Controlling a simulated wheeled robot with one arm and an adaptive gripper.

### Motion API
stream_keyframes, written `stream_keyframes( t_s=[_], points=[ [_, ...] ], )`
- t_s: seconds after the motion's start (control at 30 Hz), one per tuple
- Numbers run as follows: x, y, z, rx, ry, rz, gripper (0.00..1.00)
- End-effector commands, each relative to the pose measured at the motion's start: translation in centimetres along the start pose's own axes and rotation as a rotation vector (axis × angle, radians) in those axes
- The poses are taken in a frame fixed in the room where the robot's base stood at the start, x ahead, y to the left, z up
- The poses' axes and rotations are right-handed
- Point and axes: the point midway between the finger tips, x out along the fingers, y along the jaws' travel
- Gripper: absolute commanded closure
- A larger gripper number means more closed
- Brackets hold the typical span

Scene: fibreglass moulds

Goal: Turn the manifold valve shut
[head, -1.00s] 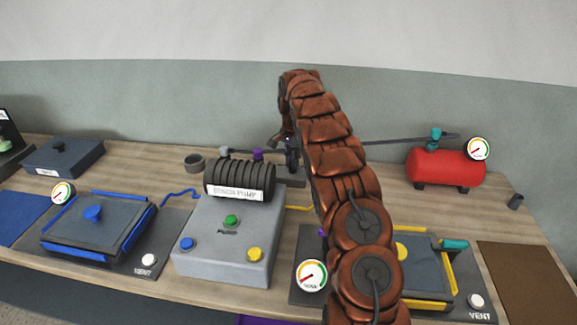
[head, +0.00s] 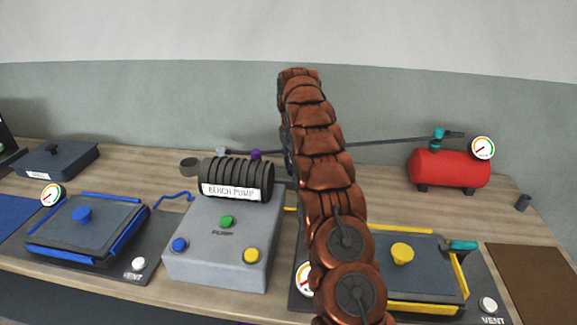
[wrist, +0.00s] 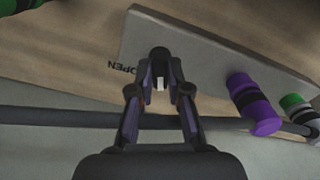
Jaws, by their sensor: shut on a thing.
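In the wrist view a grey manifold plate (wrist: 195,45) lies under my gripper (wrist: 160,86), with the word OPEN printed near its left end. My gripper is shut on a dark valve handle (wrist: 160,53), whose rounded end shows just beyond the fingertips; a small white patch shows between the fingers. I cannot tell the handle's full angle, as the fingers cover part of it. A purple cap (wrist: 255,105) stands to the right on the plate. In the head view my arm hides the gripper and handle; the purple cap (head: 256,154) shows left of the arm.
A dark pipe (wrist: 70,118) crosses below the plate. The grey bench pump (head: 220,250) stands left of my arm, a blue-trimmed mould (head: 88,228) further left. A yellow-trimmed mould (head: 415,275) is partly behind my arm. A red tank (head: 449,168) stands at the back right.

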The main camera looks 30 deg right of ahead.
Motion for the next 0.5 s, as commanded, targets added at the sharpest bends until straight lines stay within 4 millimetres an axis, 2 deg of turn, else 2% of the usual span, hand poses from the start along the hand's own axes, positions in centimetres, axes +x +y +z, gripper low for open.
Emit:
stream_keyframes(
  t_s=[0.2,0.5],
  points=[
    [-0.1,0.07,-0.27,-0.18,0.011,0.002,1.0],
    [-0.19,0.02,-0.27,-0.351,0.011,0.003,1.0]
  ],
)
